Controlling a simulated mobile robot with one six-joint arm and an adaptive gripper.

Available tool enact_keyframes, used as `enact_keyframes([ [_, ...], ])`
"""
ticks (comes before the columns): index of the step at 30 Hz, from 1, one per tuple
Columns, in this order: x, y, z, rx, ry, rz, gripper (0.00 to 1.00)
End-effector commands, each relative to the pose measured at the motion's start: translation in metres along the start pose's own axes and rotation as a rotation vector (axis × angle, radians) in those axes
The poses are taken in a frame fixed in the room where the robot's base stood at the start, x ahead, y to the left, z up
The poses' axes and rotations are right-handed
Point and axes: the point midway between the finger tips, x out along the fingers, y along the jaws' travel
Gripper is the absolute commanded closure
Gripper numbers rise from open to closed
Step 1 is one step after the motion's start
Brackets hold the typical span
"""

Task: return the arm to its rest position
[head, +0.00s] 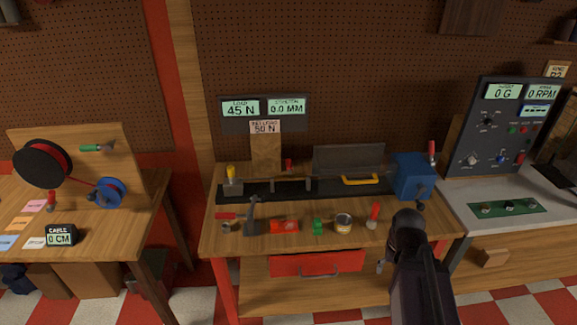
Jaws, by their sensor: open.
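My dark arm (422,285) rises from the bottom edge at the right. Its rounded dark upper end (407,228) shows in front of the right part of the middle workbench (240,240). I cannot make out any jaws on it, so my gripper is not seen. A small light grey piece (381,266) shows just left of the arm; I cannot tell what it is. No object is seen held by the arm.
The bench carries a blue box (412,177), a black rail (330,189), a can (343,223) and small tools. A red drawer (317,262) is below. A cable table (100,240) is left. A control panel (497,130) is right. Checkered floor is open in front.

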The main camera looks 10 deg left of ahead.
Motion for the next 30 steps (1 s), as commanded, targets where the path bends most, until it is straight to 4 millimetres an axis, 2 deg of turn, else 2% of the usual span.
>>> enact_keyframes([
  [11, 0.0, 0.0, 0.0, 0.0, 0.0, 0.0, 0.33],
  [22, 0.028, 0.0, 0.0, 0.0, 0.0, 0.0, 0.33],
  [30, 0.029, 0.0, 0.0, -0.001, 0.0, 0.0, 0.33],
])
